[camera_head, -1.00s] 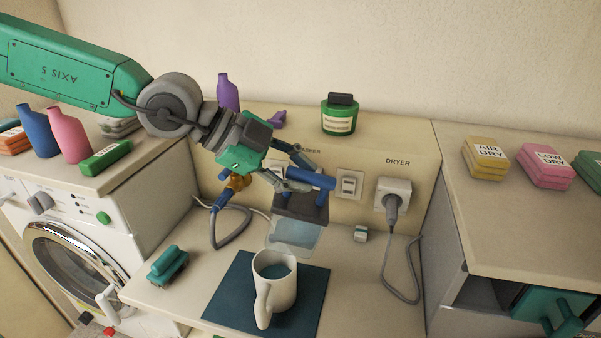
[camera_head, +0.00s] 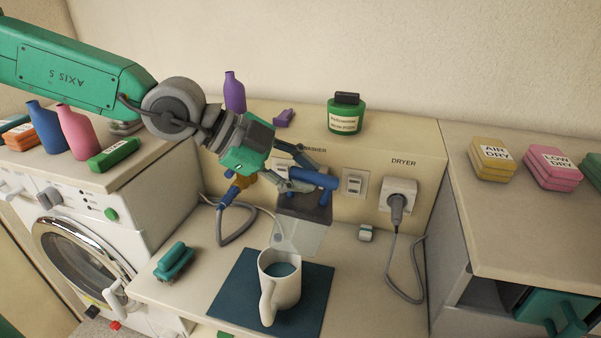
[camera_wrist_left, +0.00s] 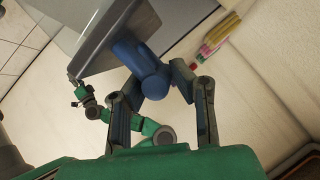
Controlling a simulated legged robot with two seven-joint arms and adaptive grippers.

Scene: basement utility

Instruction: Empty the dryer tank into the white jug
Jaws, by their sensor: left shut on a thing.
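The dryer tank (camera_head: 303,236) is a clear box with a dark grey top and a blue handle (camera_head: 313,178). My left gripper (camera_head: 289,178) is shut on the handle and holds the tank tilted, just behind and above the jug. The tank looks pale, with little or no blue water visible. The white jug (camera_head: 283,290) stands upright with blue water (camera_head: 281,269) inside; its handle faces the front left. The wrist view shows the blue handle (camera_wrist_left: 150,70) between the fingers. A green arm, apparently my right one, shows there; its gripper (camera_wrist_left: 77,92) is too small to read.
The jug stands on a dark blue mat (camera_head: 235,300). A teal brush-like item (camera_head: 174,262) lies left of it. A plugged cord (camera_head: 398,260) hangs at the right. The washer (camera_head: 85,250) is at left; a teal drawer (camera_head: 555,308) shows at lower right.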

